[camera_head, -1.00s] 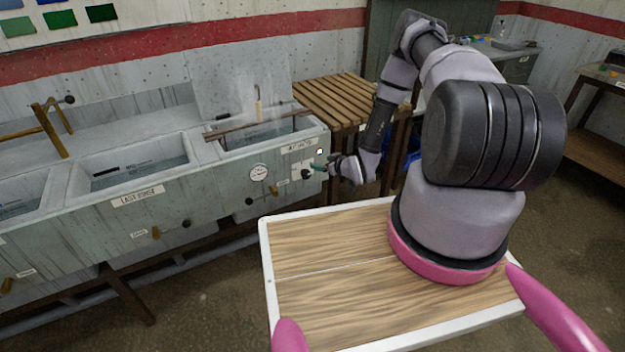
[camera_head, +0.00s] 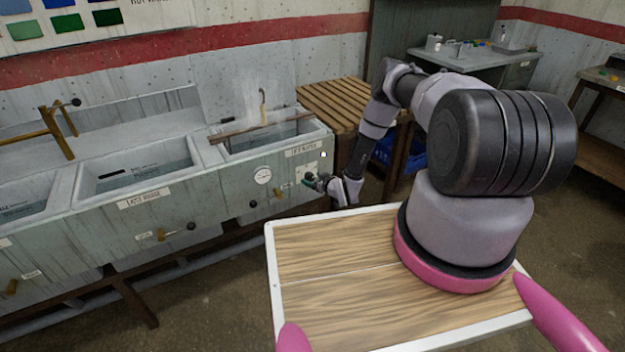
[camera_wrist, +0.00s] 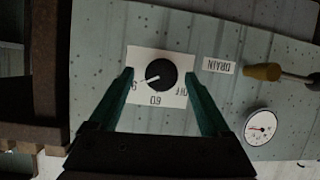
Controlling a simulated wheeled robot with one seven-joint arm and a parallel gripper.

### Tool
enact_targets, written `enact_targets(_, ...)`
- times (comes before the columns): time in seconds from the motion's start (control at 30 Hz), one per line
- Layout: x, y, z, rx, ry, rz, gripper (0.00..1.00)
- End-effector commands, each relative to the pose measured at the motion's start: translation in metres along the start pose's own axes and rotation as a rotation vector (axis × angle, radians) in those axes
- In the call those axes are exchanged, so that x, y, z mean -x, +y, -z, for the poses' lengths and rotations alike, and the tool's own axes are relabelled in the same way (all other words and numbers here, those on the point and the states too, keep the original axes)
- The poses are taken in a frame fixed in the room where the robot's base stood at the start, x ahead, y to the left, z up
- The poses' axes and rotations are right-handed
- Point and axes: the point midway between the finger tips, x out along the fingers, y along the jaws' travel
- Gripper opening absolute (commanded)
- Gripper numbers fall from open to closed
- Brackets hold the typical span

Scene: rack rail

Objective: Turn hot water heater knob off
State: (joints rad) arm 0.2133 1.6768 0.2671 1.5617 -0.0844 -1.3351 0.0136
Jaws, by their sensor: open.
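The heater knob is a round black dial (camera_wrist: 161,75) with a white pointer, on a white plate (camera_wrist: 143,55) on the tank's front panel. In the wrist view the pointer is turned to the lower left, towards a partly hidden label. The OFF label (camera_wrist: 182,92) is at the plate's right, and a label between them appears to read 60. My gripper (camera_wrist: 160,72) is open, its green fingers on either side of the knob with gaps visible. In the head view my gripper (camera_head: 310,182) is at the panel's right end and largely hides the knob.
A round gauge (camera_head: 262,176) and a drain valve handle (camera_wrist: 262,72) are beside the plate. The steaming basin (camera_head: 270,138) is above the panel. A slatted wooden table (camera_head: 335,100) stands close behind my forearm.

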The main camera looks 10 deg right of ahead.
Motion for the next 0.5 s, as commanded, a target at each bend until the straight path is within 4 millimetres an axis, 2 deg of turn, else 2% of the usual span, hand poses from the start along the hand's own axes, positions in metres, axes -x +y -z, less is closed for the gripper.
enact_targets(0.1,-0.0059,-0.0004,0.0003,0.001,0.001,0.001,0.82)
enact_targets(0.37,-0.0066,-0.0003,0.0002,0.000,0.000,0.000,0.82)
enact_targets(0.5,-0.0065,-0.0003,0.0002,0.000,0.000,0.000,0.28)
